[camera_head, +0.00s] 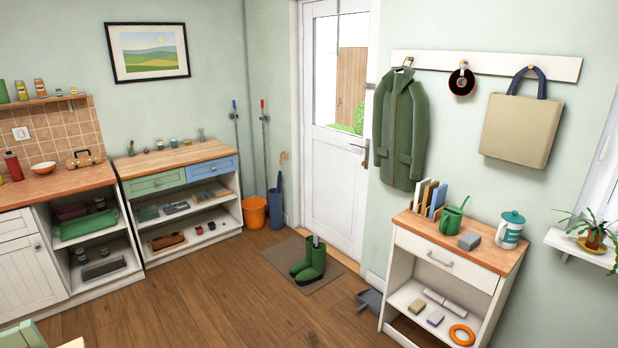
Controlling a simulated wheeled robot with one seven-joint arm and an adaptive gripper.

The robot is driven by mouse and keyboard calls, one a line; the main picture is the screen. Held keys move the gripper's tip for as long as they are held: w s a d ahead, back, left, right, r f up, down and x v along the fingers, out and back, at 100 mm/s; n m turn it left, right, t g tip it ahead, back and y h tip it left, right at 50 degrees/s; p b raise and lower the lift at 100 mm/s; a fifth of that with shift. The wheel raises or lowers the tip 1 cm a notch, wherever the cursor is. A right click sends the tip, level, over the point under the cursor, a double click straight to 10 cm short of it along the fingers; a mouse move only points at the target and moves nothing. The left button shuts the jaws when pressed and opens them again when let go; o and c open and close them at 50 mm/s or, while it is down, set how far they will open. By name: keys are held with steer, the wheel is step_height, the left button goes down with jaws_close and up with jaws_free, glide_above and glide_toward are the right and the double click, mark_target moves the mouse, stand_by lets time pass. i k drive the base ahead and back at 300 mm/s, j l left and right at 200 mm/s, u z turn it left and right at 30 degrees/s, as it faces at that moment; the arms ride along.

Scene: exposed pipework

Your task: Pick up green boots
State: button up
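A pair of green boots (310,262) stands upright on the doormat in front of the white door. The two boots are side by side, and something light sticks up from the top of one of them; I cannot tell what it is. My gripper does not show in the head view.
The doormat (272,257) lies at the door (333,190). A dustpan (368,300) is on the floor beside a low cabinet (393,308). An orange bucket (254,212) and a blue umbrella stand (275,208) are in the corner. The wooden floor (215,290) before the mat is clear.

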mark_target(310, 269)
steer(key=i+j+u, duration=0.25)
steer(key=i+u, duration=0.15)
steer(key=i, duration=0.6)
steer(key=i+l+u, duration=0.1)
steer(key=i+u, duration=0.25)
steer(key=i, duration=0.6)
steer(key=i+z, duration=0.25)
steer(key=i, duration=0.25)
steer(key=i+j+z, duration=0.3)
steer(key=i, duration=0.2)
steer(key=i+j+z, duration=0.25)
steer(key=i, duration=0.25)
steer(key=i+j+z, duration=0.25)
steer(key=i, duration=0.25)
